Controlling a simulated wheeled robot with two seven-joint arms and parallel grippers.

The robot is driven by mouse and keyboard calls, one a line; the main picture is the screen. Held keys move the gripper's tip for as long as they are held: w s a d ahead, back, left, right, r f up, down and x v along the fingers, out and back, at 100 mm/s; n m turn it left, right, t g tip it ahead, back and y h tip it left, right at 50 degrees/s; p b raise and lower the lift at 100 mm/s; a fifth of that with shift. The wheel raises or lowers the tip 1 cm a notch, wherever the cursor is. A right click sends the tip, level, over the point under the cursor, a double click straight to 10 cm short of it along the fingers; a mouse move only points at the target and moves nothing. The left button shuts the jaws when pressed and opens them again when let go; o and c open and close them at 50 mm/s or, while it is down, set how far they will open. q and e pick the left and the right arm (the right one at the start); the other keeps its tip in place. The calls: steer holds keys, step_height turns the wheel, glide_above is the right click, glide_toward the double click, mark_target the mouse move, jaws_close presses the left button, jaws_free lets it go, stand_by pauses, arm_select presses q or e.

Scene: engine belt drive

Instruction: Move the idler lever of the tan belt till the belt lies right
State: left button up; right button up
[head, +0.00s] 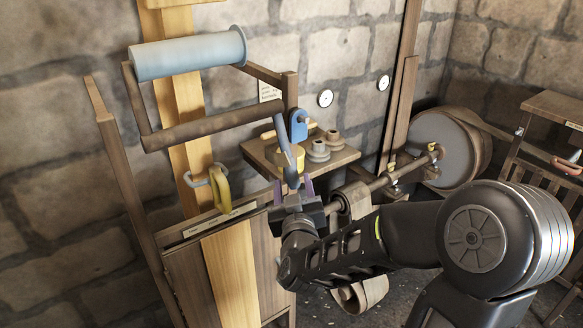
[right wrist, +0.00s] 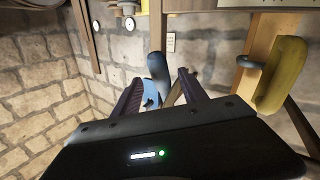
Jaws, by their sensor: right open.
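A slate-blue lever handle (head: 283,138) stands tilted beside a bright blue bracket (head: 298,126) at the end of the wooden frame. My right gripper (head: 293,187) is open, with its fingers just below the handle. In the right wrist view the handle (right wrist: 157,68) shows between the fingertips (right wrist: 160,82), with blue (right wrist: 151,97) behind; I cannot tell whether the fingers touch it. A broad tan strip, seemingly the tan belt (head: 187,110), runs down behind the pale blue roller (head: 188,56). My left gripper is not in view.
A wooden shelf (head: 343,157) holds grey stepped pieces (head: 318,150). A shaft (head: 370,186) leads to a large grey wheel (head: 446,143). A slatted stand (head: 550,140) is at the right.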

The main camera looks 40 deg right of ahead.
mark_target(291, 167)
steer(key=shift+p+x, duration=0.9)
steer(key=shift+x, duration=3.05)
jaws_close()
